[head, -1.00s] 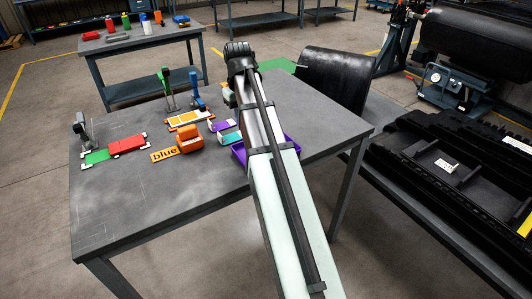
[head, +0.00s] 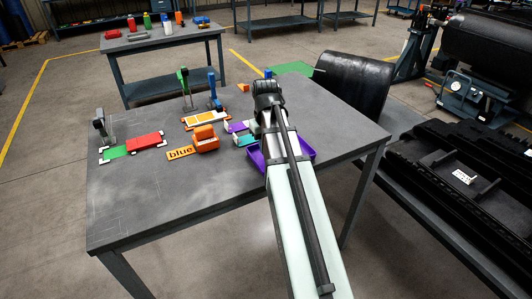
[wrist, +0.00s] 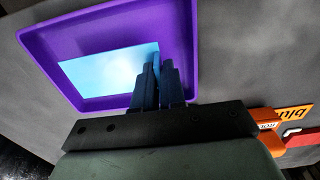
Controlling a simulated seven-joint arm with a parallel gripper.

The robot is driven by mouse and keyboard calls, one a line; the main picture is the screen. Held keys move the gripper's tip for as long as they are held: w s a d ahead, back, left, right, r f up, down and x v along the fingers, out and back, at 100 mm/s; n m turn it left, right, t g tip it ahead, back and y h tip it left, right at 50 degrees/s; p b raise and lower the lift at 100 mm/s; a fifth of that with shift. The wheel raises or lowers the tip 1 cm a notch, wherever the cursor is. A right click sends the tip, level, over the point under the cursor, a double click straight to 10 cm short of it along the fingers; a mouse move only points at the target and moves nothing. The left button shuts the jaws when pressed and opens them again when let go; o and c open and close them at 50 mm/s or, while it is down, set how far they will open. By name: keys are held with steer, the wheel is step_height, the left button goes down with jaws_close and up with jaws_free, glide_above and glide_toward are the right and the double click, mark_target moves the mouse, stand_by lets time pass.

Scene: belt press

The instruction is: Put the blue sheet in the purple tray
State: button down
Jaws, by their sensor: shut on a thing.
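The purple tray (head: 308,152) lies on the grey table, partly hidden behind my arm in the head view. In the wrist view the tray (wrist: 115,18) fills the upper left, with its raised rim visible. The light blue sheet (wrist: 100,70) shows within the tray's outline. My gripper (wrist: 159,75) is shut on the sheet's right edge, its two blue fingers close together over the tray. I cannot tell whether the sheet touches the tray floor. In the head view my arm hides the fingertips and the sheet.
An orange "blue" label (head: 180,153) and an orange box (head: 205,140) lie left of the tray. Small purple (head: 238,127) and teal pieces are close to it. A red block (head: 145,142), green sheet (head: 115,152) and upright tools stand farther left. The table's front is clear.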

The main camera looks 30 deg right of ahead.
steer(key=shift+f, duration=1.35)
steer(key=shift+f, duration=0.15)
steer(key=c, duration=1.2)
jaws_free()
step_height(320, 180, up, 12)
steer(key=shift+r, duration=0.15)
